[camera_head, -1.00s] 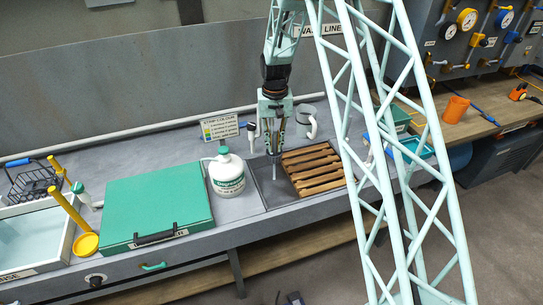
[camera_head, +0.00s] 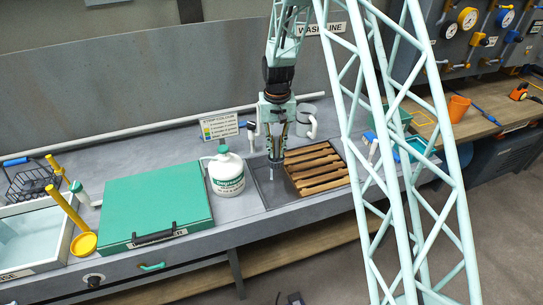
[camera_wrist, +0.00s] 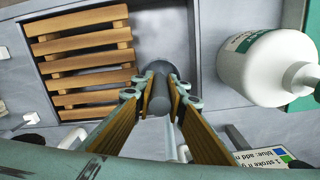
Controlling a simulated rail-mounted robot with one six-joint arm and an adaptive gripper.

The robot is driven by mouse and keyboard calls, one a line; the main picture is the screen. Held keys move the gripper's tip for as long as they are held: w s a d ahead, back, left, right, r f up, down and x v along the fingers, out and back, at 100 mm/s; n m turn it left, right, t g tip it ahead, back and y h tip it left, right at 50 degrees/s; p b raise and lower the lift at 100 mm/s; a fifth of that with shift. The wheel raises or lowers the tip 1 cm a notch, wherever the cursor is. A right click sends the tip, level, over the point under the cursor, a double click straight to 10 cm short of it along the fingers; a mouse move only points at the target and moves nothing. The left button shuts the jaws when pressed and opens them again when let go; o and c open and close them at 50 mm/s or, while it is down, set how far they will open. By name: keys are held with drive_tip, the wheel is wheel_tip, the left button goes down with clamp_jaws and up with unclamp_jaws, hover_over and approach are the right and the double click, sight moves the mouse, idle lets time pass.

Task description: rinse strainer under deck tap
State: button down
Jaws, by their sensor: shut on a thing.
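My gripper (camera_head: 275,160) points down over the left part of a shallow grey basin (camera_head: 268,188) in the bench. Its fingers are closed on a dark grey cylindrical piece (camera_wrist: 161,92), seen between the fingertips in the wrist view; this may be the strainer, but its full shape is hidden. In the head view its lower end (camera_head: 274,173) shows just under the fingers. A dark and white fitting (camera_head: 252,130) stands behind the gripper and may be the deck tap; I cannot tell for sure.
A wooden slatted rack (camera_head: 316,168) fills the basin's right side. A white degreaser bottle (camera_head: 226,173) stands close left, with a green case (camera_head: 154,208) beyond it.

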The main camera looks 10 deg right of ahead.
drive_tip(key=shift+s+a+b, duration=0.1)
drive_tip(key=shift+s+b, duration=0.5)
drive_tip(key=shift+s, duration=1.45)
drive_tip(key=shift+s+r, duration=0.1)
idle(0.4)
drive_tip(key=s+r, duration=0.4)
drive_tip(key=shift+s+a, duration=0.15)
drive_tip(key=shift+s, duration=0.25)
idle(0.5)
drive_tip(key=shift+w+f, duration=0.15)
drive_tip(key=shift+f, duration=0.05)
idle(0.5)
drive_tip(key=w+n+b, duration=0.1)
drive_tip(key=b, duration=0.2)
drive_tip(key=w+n+b, duration=0.1)
drive_tip(key=w+b, duration=0.1)
drive_tip(key=b, duration=0.1)
drive_tip(key=shift+w+a+f+b, duration=0.15)
drive_tip(key=shift+a+f+b, duration=0.05)
drive_tip(key=shift+a+b, duration=0.2)
